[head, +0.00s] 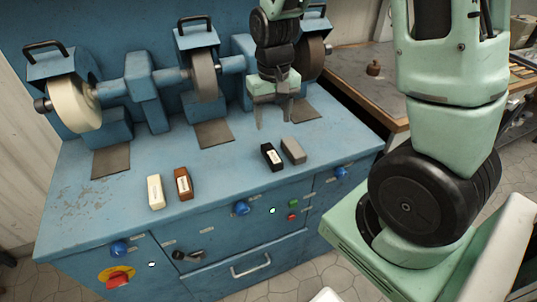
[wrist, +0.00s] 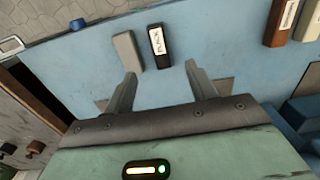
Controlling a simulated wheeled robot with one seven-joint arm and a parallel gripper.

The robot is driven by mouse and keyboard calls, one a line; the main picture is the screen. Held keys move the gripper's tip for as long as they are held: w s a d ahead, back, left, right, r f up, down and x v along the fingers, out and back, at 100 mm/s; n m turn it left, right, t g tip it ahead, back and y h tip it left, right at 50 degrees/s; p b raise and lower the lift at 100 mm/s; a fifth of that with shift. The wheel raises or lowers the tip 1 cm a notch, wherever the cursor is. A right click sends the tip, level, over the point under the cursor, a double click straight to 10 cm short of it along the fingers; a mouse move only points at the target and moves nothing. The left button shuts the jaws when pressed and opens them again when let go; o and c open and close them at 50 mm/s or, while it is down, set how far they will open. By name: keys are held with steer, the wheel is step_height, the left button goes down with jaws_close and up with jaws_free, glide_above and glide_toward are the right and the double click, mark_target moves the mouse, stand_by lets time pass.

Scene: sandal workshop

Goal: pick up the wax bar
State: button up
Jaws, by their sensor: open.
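Several bars lie on the blue bench top, and I cannot tell which one the task's wax bar is. A black bar with a white label (head: 272,157) and a plain grey bar (head: 293,151) lie side by side at the right. A cream bar (head: 155,192) and a brown bar (head: 183,184), both labelled, lie further left. My gripper (head: 274,115) is open and empty, behind the black and grey bars. In the wrist view my gripper (wrist: 160,72) has the black bar (wrist: 160,46) just beyond its fingertips, with the grey bar (wrist: 127,50) beside it.
A blue grinding machine with a pale wheel (head: 75,104) and a grey wheel (head: 204,75) stands along the bench's back. Dark pads (head: 213,133) lie below the wheels. The bench top (head: 225,170) is clear between the bar pairs. A wooden table (head: 365,85) stands at the right.

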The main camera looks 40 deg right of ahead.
mark_target(273, 155)
steer(key=f, duration=0.6)
steer(key=f+p, duration=0.1)
steer(key=f, duration=0.5)
steer(key=shift+w+d+f, duration=0.1)
steer(key=shift+d+f, duration=0.1)
steer(key=shift+f, duration=0.1)
steer(key=c, duration=1.1)
